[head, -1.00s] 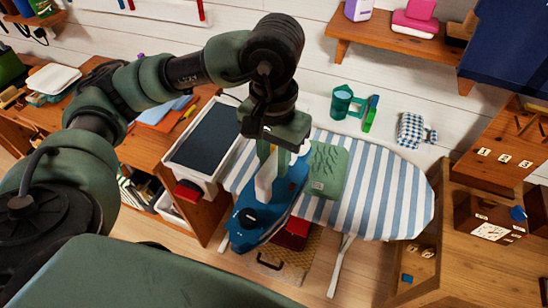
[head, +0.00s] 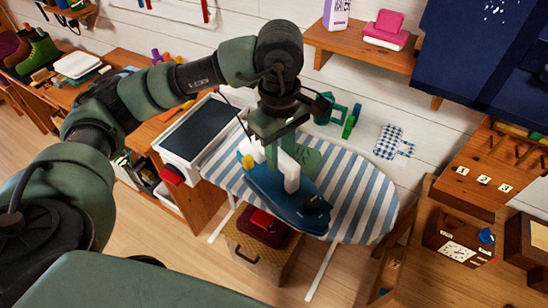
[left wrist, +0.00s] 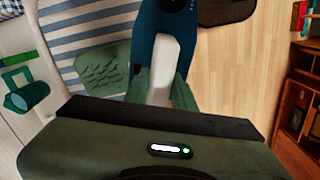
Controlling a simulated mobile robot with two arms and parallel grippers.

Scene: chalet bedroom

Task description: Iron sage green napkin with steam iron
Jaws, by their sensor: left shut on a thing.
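My left gripper (head: 279,150) is shut on the white handle of a blue steam iron (head: 262,191). The iron is over the near edge of the striped ironing board (head: 362,196), its long side running from upper left to lower right. I cannot tell whether its sole touches the board. The sage green napkin (head: 309,160) lies on the board just behind the iron, partly hidden by the gripper and iron. In the left wrist view the napkin (left wrist: 103,70) lies flat beside the iron (left wrist: 147,42). My right gripper is not in view.
A white bin with a dark top (head: 203,130) stands at the board's left. A green mug-like thing (head: 330,112) and a checked cloth (head: 390,141) are behind the board. A wooden cabinet (head: 480,190) stands at the right. The board's right part is clear.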

